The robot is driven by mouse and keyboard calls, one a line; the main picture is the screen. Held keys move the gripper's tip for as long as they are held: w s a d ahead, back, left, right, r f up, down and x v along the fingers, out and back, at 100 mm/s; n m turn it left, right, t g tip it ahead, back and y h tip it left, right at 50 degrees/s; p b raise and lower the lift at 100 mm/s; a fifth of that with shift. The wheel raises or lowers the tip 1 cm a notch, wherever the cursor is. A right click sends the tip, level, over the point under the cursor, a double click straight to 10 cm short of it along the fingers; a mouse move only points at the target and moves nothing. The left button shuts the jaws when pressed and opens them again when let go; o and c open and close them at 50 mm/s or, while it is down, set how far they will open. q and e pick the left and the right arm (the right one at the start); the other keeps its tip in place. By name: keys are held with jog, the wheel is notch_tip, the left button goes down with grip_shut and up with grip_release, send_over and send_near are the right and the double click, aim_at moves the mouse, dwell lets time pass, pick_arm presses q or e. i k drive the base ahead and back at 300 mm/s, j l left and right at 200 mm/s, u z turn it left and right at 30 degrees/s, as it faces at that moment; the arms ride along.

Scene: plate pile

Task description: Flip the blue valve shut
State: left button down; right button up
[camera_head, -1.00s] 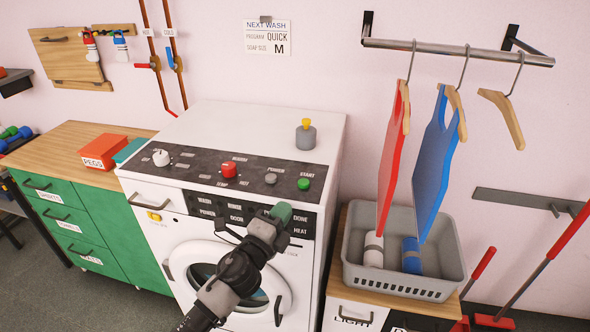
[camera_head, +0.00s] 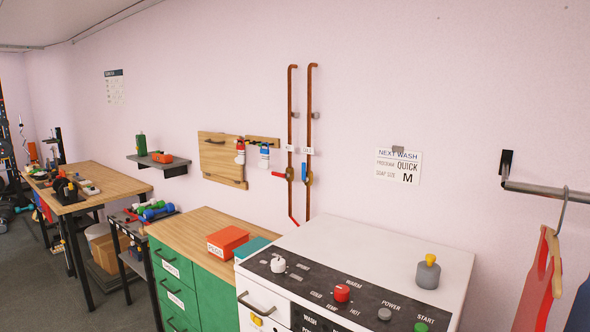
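The blue valve (camera_head: 309,178) is a small blue lever on the right-hand of two copper pipes on the pink wall. A red valve lever (camera_head: 278,174) sits on the left-hand copper pipe (camera_head: 292,120) and points out to the left, across the pipe. Small white labels are on both pipes just above the valves. Neither of my grippers is in view.
The white washing machine (camera_head: 385,255), with a yellow-topped grey bottle (camera_head: 428,272) on it, stands below and right of the pipes. Left of it is a green cabinet (camera_head: 205,295) with a red pegs box (camera_head: 227,241). A fold-up wooden board (camera_head: 220,160) is left of the pipes.

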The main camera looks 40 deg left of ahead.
aim_at(305, 179)
jog(key=i+j+z, duration=0.25)
jog(key=j, duration=1.4)
jog(key=j+z, duration=0.3)
jog(key=j, duration=1.35)
